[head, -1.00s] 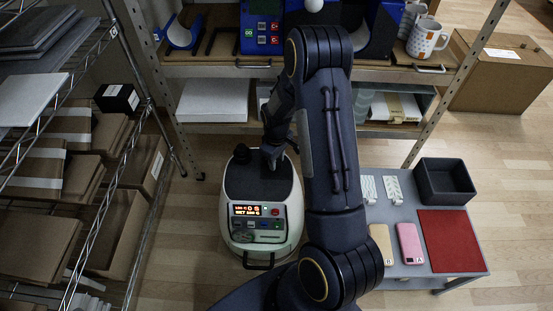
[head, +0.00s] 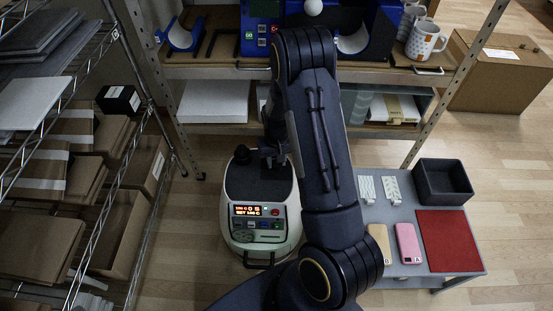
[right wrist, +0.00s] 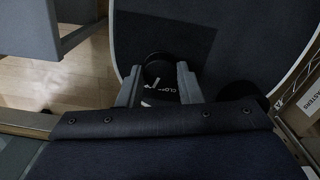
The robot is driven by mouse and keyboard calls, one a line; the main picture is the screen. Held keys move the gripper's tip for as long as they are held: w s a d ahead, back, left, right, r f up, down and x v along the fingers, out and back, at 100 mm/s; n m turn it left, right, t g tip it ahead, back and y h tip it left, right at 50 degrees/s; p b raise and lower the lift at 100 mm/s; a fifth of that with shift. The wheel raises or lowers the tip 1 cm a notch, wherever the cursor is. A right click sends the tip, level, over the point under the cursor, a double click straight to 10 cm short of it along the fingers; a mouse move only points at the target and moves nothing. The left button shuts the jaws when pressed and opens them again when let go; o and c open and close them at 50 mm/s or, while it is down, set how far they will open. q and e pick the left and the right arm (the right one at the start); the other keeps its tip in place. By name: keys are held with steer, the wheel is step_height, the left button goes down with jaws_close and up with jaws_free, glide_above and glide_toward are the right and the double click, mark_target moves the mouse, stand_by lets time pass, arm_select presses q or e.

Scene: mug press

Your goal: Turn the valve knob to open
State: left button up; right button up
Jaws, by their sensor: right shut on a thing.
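The valve knob (right wrist: 158,70) is a dark round knob between the fingers of my right gripper (right wrist: 159,82) in the right wrist view. The gripper is shut on it. A dark plate with white lettering starting "CLO" shows beside the knob, partly hidden by the gripper. In the head view my right gripper (head: 267,160) is at the back of the white machine's (head: 283,238) dark top and hides the knob. I cannot tell how far the knob is turned. My left gripper is not in view.
A black rounded cap (head: 242,153) stands on the machine just left of my gripper. A metal shelf with mugs (head: 424,40) is behind. A wire rack with boxes is at left. A low grey table at right holds a black bin (head: 444,180) and a red mat (head: 450,240).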

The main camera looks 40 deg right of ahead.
mark_target(276, 163)
steer(key=shift+m, duration=0.8)
steer(key=o, duration=1)
step_height(276, 163, up, 7)
steer(key=shift+r+p, duration=0.1)
steer(key=shift+p, duration=1.15)
steer(key=shift+r, duration=0.35)
